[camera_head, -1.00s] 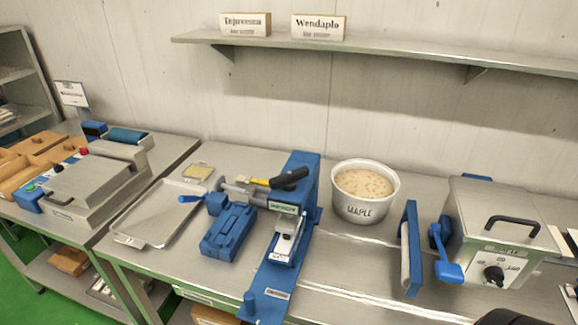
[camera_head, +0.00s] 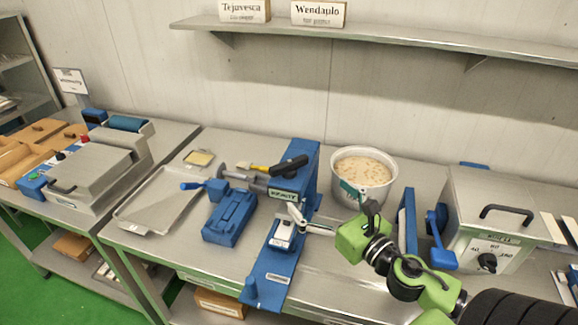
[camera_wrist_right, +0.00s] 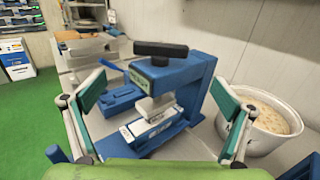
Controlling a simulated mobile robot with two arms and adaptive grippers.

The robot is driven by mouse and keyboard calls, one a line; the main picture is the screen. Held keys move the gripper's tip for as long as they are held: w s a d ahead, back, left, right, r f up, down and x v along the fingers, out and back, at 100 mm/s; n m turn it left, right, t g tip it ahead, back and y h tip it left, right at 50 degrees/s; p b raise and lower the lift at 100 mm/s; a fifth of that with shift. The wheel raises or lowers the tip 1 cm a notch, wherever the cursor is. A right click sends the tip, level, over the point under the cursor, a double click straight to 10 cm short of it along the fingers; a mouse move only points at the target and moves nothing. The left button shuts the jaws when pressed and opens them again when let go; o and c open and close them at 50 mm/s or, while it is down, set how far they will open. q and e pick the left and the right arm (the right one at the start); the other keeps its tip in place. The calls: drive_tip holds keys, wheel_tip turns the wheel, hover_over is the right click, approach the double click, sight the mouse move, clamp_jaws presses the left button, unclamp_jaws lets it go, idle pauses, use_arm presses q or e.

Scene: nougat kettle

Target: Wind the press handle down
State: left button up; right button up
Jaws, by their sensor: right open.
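The blue press (camera_head: 300,180) stands on the steel table in the middle of the head view, with a black bar handle (camera_head: 288,166) on top. In the right wrist view the press (camera_wrist_right: 195,80) is straight ahead and its black handle (camera_wrist_right: 160,49) lies across the top. A pale block (camera_wrist_right: 155,107) sits under the press head. My right gripper (camera_head: 318,207) reaches in from the right, in front of the press. In the wrist view its fingers (camera_wrist_right: 162,90) are spread wide and empty, apart from the handle. My left gripper is out of view.
A steel kettle box (camera_head: 490,220) with a blue crank is further right. A blue mould (camera_head: 230,215) and a steel tray (camera_head: 160,205) lie left.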

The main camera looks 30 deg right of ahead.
sight(292, 169)
drive_tip(key=w+p, duration=0.4)
drive_tip(key=w, duration=0.7)
drive_tip(key=shift+w+r, duration=0.1)
drive_tip(key=shift+w, duration=0.3)
drive_tip(key=shift+w+p, duration=0.3)
drive_tip(key=shift+w, duration=0.45)
drive_tip(key=c, duration=1.1)
